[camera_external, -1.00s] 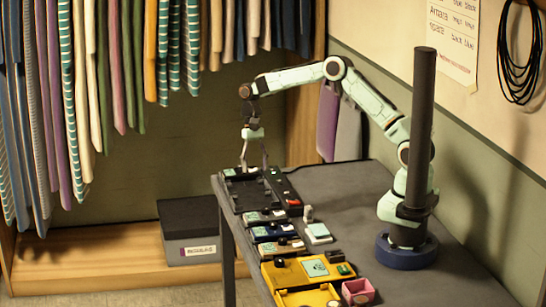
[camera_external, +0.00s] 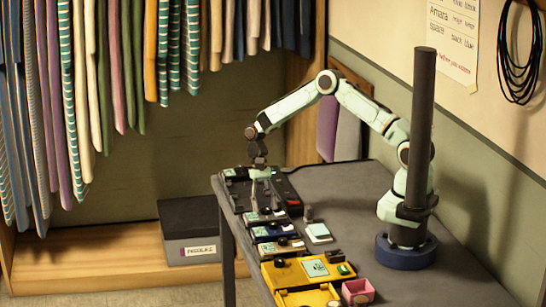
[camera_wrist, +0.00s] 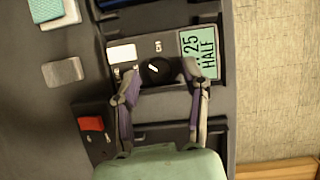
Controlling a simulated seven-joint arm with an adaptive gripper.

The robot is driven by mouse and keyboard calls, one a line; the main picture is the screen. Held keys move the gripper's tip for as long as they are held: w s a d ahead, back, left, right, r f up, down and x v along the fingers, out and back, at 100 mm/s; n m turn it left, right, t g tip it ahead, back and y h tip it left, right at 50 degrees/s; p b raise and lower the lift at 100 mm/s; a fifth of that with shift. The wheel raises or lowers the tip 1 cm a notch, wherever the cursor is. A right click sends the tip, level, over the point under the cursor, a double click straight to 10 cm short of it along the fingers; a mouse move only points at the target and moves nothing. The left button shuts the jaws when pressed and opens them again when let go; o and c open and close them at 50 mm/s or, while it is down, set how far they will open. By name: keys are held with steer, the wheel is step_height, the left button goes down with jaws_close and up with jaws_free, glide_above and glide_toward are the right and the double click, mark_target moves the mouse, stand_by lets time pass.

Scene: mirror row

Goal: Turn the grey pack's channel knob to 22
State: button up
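The grey pack (camera_wrist: 170,42) lies flat on the table below my gripper; it also shows in the external view (camera_external: 252,216). Its round black channel knob (camera_wrist: 158,71) has a white pointer mark and a "CH" label beside it. A green display (camera_wrist: 199,52) on the pack reads "25 HALF". My gripper (camera_wrist: 160,76) is open, with one finger on each side of the knob. I see a gap on both sides, and cannot tell its height above the pack. In the external view my gripper (camera_external: 265,207) points down over the pack.
A dark case (camera_external: 289,192) with a red switch (camera_wrist: 91,124) lies behind the pack. Other packs (camera_external: 274,232), a yellow unit (camera_external: 300,272), a pink box (camera_external: 357,291) and a pale green-topped block (camera_external: 318,232) stand nearby.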

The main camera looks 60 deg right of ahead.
jaws_close()
steer(key=shift+n, duration=0.4)
steer(key=n+h, duration=0.1)
steer(key=n, duration=0.1)
steer(key=shift+a+n+g, duration=0.15)
steer(key=shift+n+g, duration=0.15)
steer(key=shift+a+n+g+h, duration=0.1)
steer(key=shift+n+g+h, duration=0.35)
steer(key=shift+n, duration=1.15)
steer(key=shift+h, duration=0.25)
